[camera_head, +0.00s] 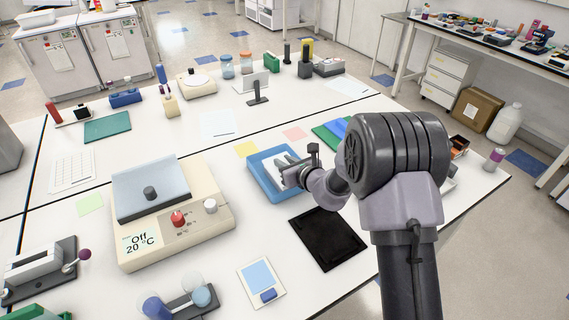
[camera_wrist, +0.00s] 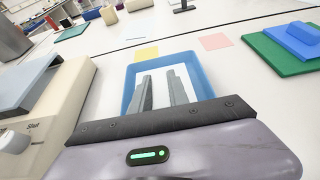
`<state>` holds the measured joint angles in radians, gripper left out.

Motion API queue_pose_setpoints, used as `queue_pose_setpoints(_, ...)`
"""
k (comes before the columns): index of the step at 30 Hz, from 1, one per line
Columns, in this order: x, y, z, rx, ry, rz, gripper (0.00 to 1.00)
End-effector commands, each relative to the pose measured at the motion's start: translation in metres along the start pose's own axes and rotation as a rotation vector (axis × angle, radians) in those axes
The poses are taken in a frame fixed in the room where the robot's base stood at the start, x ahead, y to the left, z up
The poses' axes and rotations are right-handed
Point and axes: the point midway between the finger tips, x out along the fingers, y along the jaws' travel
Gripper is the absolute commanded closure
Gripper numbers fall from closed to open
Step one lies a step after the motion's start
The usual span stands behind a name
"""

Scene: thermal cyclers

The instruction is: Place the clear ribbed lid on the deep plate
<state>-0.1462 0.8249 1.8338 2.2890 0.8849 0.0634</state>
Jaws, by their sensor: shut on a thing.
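My gripper (camera_head: 284,166) is low over the blue tray (camera_head: 258,178), with its two grey fingers reaching into it; the fingers also show in the wrist view (camera_wrist: 162,82). The fingers are a little apart, shut on a pale, see-through piece that I take for the clear ribbed lid (camera_wrist: 161,90). Its ribs and edges are too faint to make out, and I cannot tell whether it touches the tray floor. The blue tray also fills the middle of the wrist view (camera_wrist: 130,82). I cannot pick out the deep plate; my arm hides part of the table to the right.
A cream thermal device (camera_head: 190,225) with a grey lid stands left of the tray. A black mat (camera_head: 327,240) lies in front of it. Green and blue boards (camera_head: 329,134) lie behind my arm. Flat yellow (camera_head: 246,149) and pink (camera_head: 294,133) notes lie beyond the tray.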

Motion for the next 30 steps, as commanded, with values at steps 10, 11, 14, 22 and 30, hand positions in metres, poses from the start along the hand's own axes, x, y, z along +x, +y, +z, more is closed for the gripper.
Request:
queue_pose_setpoints(10, 0.004, 0.0, -0.011, 0.0, 0.0, 0.0, 1.0)
queue_pose_setpoints(11, 0.005, 0.0, -0.012, 0.0, 0.0, 0.0, 1.0)
queue_pose_setpoints(14, 0.004, 0.0, -0.011, 0.0, 0.0, 0.0, 0.61)
queue_pose_setpoints(22, 0.004, 0.0, -0.011, 0.0, 0.0, 0.0, 0.57)
queue_pose_setpoints(30, -0.018, -0.001, 0.003, 0.001, 0.002, -0.001, 0.57)
